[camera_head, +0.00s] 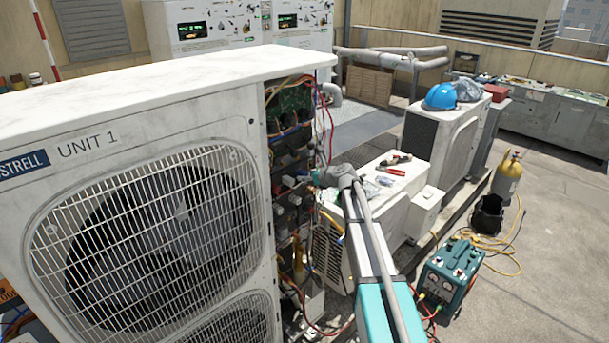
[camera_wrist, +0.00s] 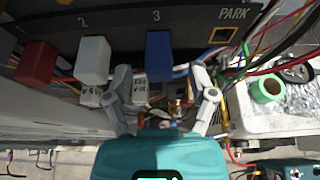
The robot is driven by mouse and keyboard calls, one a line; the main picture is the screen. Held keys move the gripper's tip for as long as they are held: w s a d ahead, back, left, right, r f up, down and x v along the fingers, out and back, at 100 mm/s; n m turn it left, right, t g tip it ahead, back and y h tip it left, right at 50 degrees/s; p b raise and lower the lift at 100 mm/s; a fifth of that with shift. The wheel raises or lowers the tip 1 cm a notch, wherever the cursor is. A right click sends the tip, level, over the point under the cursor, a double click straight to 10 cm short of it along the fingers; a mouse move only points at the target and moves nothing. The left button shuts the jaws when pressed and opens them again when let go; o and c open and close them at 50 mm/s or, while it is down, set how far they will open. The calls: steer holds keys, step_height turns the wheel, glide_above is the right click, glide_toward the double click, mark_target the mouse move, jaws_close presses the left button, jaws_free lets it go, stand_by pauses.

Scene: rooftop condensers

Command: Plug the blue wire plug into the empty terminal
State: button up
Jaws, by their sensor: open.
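In the wrist view a dark strip carries the labels 2, 3 and PARK. A blue wire plug (camera_wrist: 159,54) sits under the 3, a white plug (camera_wrist: 93,58) under the 2, and a red plug (camera_wrist: 37,62) farther left. Below PARK is a yellow-edged square opening (camera_wrist: 222,35) with no plug in it. My gripper (camera_wrist: 161,76) is open, its fingers apart on either side of the blue plug's near end; I cannot tell if they touch it. In the head view my gripper (camera_head: 318,177) is at the open wiring side of Unit 1, its fingertips unclear.
The large white condenser, Unit 1 (camera_head: 150,190), fills the left. Loose wires (camera_wrist: 270,50) hang right of the plugs. A smaller white unit (camera_head: 385,205) with tools on top stands close by.

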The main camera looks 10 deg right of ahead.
steer(key=s+d, duration=0.5)
steer(key=s, duration=0.2)
steer(key=w+d, duration=0.3)
steer(key=w, duration=0.3)
steer(key=shift+d, duration=0.35)
steer(key=shift+s, duration=0.1)
